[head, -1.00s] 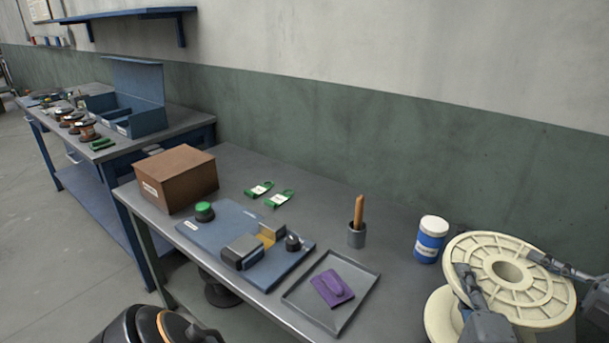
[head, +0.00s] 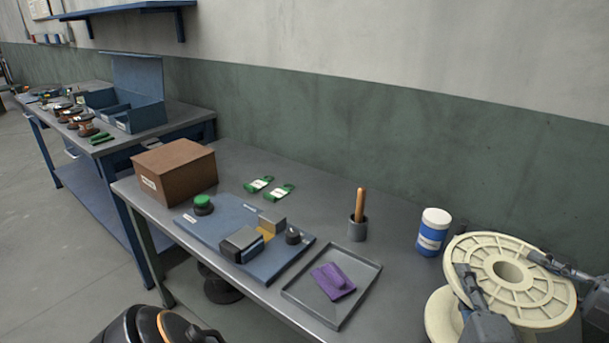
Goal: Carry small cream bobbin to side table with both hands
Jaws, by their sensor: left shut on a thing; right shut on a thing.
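The small cream bobbin (head: 487,257) is at the lower right of the head view, with its spoked upper flange tilted toward me and part of its lower flange showing below. My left gripper (head: 464,275) is shut on the flange's left front side. My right gripper (head: 536,257) is shut on the flange's right side. The bobbin hides the right end of the near table (head: 395,285); I cannot tell how far it is from the tabletop. Which table is the side table is not clear from this view.
A blue and white canister (head: 433,232) stands just left of the bobbin. A grey tray (head: 367,302) holds a purple item (head: 333,281). A pot with a wooden handle (head: 358,227), a blue fixture plate (head: 190,231) and a brown box (head: 173,170) are farther left. Another bench (head: 182,130) stands beyond.

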